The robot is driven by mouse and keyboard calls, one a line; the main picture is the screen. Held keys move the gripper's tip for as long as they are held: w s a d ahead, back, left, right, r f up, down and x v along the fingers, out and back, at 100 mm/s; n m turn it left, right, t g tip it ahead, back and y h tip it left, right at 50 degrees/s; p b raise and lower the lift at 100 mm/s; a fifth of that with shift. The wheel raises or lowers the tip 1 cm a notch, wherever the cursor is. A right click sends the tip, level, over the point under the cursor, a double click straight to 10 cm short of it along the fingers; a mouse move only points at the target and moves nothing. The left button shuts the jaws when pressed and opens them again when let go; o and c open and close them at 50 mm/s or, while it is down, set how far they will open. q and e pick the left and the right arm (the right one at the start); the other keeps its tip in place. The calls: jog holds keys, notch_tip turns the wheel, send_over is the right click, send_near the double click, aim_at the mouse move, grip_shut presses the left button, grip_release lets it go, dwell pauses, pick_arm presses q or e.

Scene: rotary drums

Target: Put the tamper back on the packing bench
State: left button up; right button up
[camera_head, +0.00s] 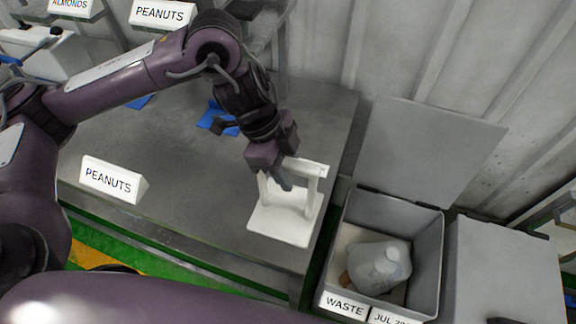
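The tamper is a white tool with a flat square base plate (280,225) and a raised bar handle, at the right end of the grey packing bench (200,190). It looks upright, with its base on or just above the bench top. My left gripper (284,178) reaches down from above at the handle, with a dark fingertip in front of the bar. The other fingertip is hidden, so I cannot tell whether the gripper is closed on the handle. My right gripper is out of view.
A grey waste bin (437,250) with its lid up, holding a pale bag (378,265), stands right of the bench. A "PEANUTS" sign (113,180) stands at the bench's front left. Blue items (215,118) lie behind my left arm. The bench middle is clear.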

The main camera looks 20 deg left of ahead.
pick_arm(q)
jog(key=shift+o, duration=0.4)
jog(key=shift+r, duration=0.15)
jog(key=shift+r, duration=0.2)
jog(key=p+v, duration=0.1)
jog(key=v, duration=1)
jog(key=shift+a+r+p, duration=0.25)
jog(key=shift+p, duration=0.15)
jog(key=shift+s, duration=0.1)
